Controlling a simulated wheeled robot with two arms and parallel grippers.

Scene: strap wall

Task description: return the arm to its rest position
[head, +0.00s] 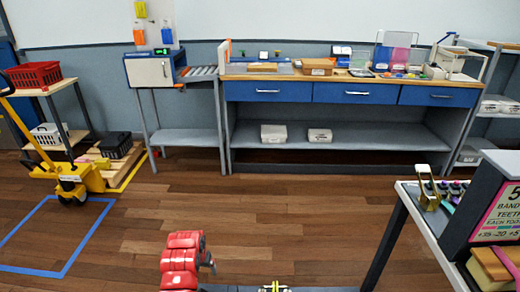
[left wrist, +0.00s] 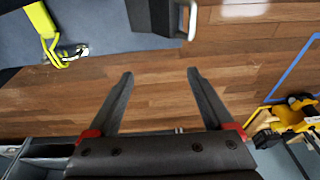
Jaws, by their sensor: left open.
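My left arm, in red segments, comes up at the bottom of the head view. Its gripper (head: 208,262) shows small and dark at the arm's right side, above the wooden floor. In the left wrist view the two dark fingers of the left gripper (left wrist: 161,74) stand wide apart, with nothing between them but floor. The gripper is open and empty. My right gripper is in neither view.
A workbench (head: 355,92) with blue drawers stands along the back wall. A table (head: 408,200) with a sign stands at the right. A yellow pallet jack (head: 75,180) is at the left, near a blue floor outline (head: 30,268). The middle floor is clear.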

